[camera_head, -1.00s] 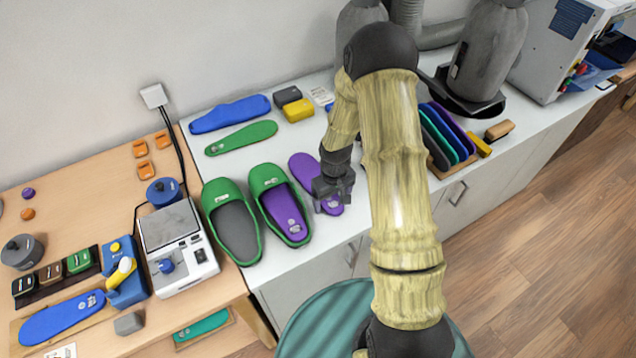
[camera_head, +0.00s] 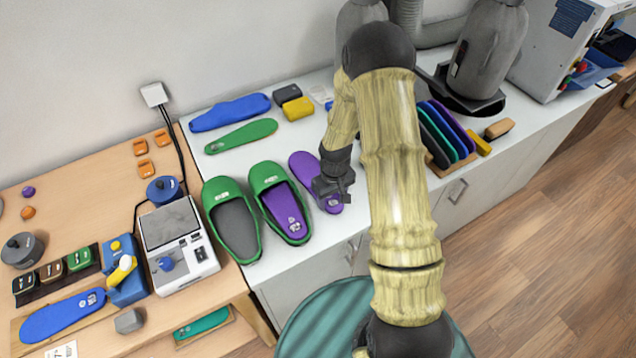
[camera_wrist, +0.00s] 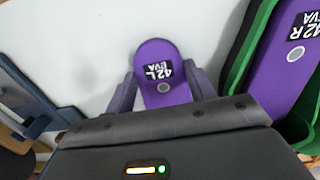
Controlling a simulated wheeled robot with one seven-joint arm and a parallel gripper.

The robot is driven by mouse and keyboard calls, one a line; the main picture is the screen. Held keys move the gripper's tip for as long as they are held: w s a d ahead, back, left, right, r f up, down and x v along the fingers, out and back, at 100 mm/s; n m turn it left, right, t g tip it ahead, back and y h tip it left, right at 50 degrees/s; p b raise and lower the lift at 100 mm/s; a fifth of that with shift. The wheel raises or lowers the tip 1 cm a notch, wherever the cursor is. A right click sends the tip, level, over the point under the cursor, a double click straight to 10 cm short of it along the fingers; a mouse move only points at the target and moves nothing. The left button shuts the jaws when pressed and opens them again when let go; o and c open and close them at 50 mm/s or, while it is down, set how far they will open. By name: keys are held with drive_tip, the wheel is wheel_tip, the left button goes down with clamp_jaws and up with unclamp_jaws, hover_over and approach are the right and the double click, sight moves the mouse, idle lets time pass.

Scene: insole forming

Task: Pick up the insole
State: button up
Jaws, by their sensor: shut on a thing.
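The purple insole (camera_head: 304,166) is on the white counter to the right of the green shoes, partly hidden by my gripper (camera_head: 334,190) in the head view. In the wrist view the same insole (camera_wrist: 163,62) shows its rounded end, a "42L EVA" label and a grey dot. My gripper (camera_wrist: 163,88) is shut on the sides of this insole, one finger on each edge. I cannot tell whether the insole is clear of the counter.
Two green shoes (camera_head: 237,238) stand close on the left; the right one holds another purple insole (camera_head: 285,212), labelled 42R. Blue and green insoles (camera_head: 241,137) lie behind. A rack of insoles (camera_head: 436,140) stands to the right, beyond my arm. The counter's front edge is near.

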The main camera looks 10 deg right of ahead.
drive_tip(key=shift+r, duration=0.1)
wheel_tip(320, 180, up, 10)
drive_tip(key=b, duration=0.1)
idle(0.5)
idle(0.5)
wheel_tip(320, 180, up, 5)
drive_tip(key=p, duration=0.8)
